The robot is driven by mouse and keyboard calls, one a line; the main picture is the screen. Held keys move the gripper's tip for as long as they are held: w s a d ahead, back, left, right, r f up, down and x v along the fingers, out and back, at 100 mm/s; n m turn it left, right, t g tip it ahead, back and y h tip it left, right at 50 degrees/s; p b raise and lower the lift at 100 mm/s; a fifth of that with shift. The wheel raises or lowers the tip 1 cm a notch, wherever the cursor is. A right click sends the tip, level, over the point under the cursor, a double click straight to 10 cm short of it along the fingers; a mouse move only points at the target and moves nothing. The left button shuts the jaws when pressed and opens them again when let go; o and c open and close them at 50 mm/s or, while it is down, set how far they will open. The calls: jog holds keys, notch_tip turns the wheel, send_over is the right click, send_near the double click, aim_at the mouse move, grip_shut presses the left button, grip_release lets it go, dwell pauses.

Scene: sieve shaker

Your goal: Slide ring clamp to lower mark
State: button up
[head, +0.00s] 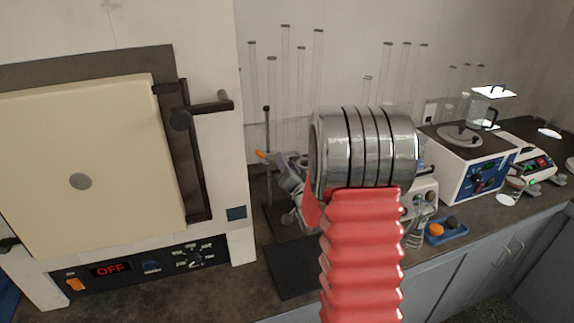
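A thin dark upright rod (267,125) of a stand rises from the bench, just right of the large white oven. A small orange-ended piece (262,154) sits on the rod, likely the ring clamp's knob. The ring itself and any height marks cannot be made out. My arm, with a red bellows sleeve and a ribbed silver section, fills the middle of the view. Grey parts, apparently my gripper (289,180), show left of the silver section, close to the rod. My arm hides much of it, so its fingers and any contact with the clamp are unclear.
The oven (215,60), with its cream door and "OFF" display, stands close on the left. Tall glass tubes (285,60) line the back wall. A blue tray (446,233), a blue-and-white instrument (470,165) and a balance (530,165) stand to the right.

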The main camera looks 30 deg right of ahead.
jog(key=shift+c, duration=0.4)
grip_shut()
